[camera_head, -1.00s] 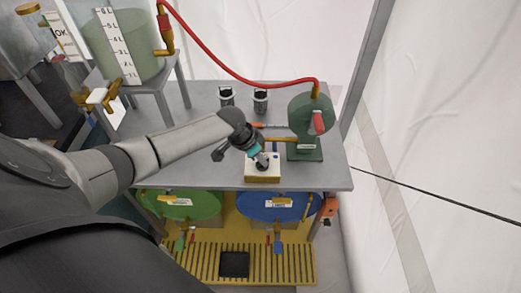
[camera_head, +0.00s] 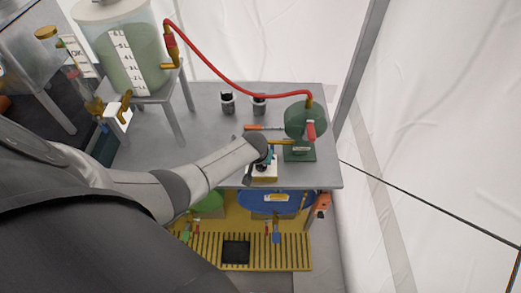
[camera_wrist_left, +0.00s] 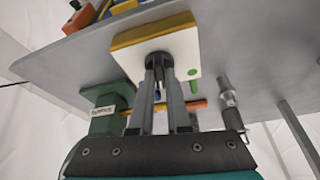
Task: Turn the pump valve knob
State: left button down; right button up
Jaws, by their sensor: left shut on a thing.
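A small white box with a yellow edge (camera_head: 266,178) sits at the front edge of the grey table (camera_head: 215,135). In the left wrist view the box's white face (camera_wrist_left: 178,50) carries a dark knob (camera_wrist_left: 157,58), a green dot and a blue dot. My left gripper (camera_head: 262,160) is at this box, its fingers (camera_wrist_left: 158,78) shut on the dark knob, which they partly hide. My right gripper is not in view.
A red hose (camera_head: 235,80) runs from the pump to a green tank (camera_head: 130,55) at upper left. Two dark cups (camera_head: 228,103) and an orange-handled tool (camera_head: 265,127) are on the table. A blue drum (camera_head: 275,203) stands below.

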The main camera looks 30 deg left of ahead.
pick_arm(q)
jog(key=shift+n, duration=0.3)
jog(key=c, duration=0.9)
grip_release()
jog(key=shift+s+d+r+p, duration=0.1)
jog(key=shift+r+p, duration=0.35)
jog(key=shift+r, duration=0.1)
jog(key=shift+p+v, duration=2.65)
jog(key=shift+v, duration=4.4)
jog(key=shift+s+d, duration=0.1)
jog(key=shift+d, duration=0.05)
